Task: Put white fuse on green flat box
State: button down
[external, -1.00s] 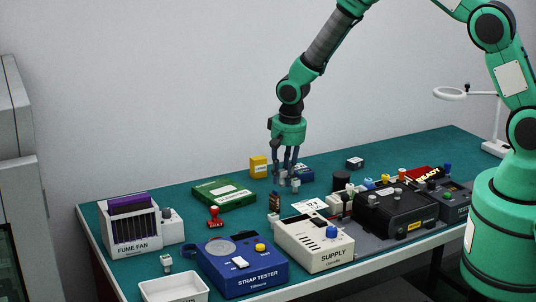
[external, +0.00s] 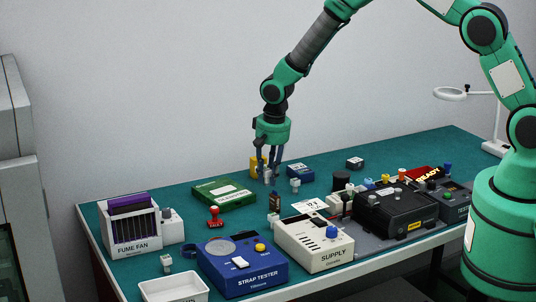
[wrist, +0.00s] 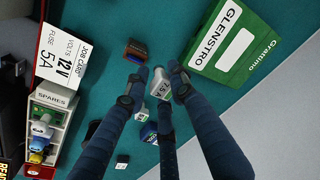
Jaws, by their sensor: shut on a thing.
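My gripper (external: 268,178) is shut on a white fuse (wrist: 161,84), which shows between the fingertips in the wrist view with a partly visible "7.5A" mark. In the external view the gripper is over the back of the table, right of the green flat box (external: 238,198). The box lies flat with a pale label on top and also shows in the wrist view (wrist: 205,58), upper right of the gripper and apart from it. The fuse's exact height above the table is hard to tell.
Another small whitish piece (external: 295,184) stands on the table right of the gripper. A brown piece (wrist: 137,50) and a job card (wrist: 65,55) reading 12 V, fuse 5A are nearby. A yellow box (external: 254,166) is partly behind the gripper. A red stamp (external: 215,218) stands before the green box.

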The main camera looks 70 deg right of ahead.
send_over(236, 191)
jog(key=shift+s+a+f+p, duration=0.1)
jog(key=shift+f+p, duration=0.3)
jog(key=shift+f, duration=0.15)
jog(key=shift+f, duration=0.15)
jog(key=shift+f, duration=1.6)
jog(key=shift+f, duration=0.2)
jog(key=c, duration=1.5)
grip_release()
jog(key=shift+o, duration=0.2)
jog(key=shift+r, duration=0.2)
notch_tip(236, 191, up, 12)
jog(key=s+a, duration=0.1)
jog(key=shift+s, duration=0.25)
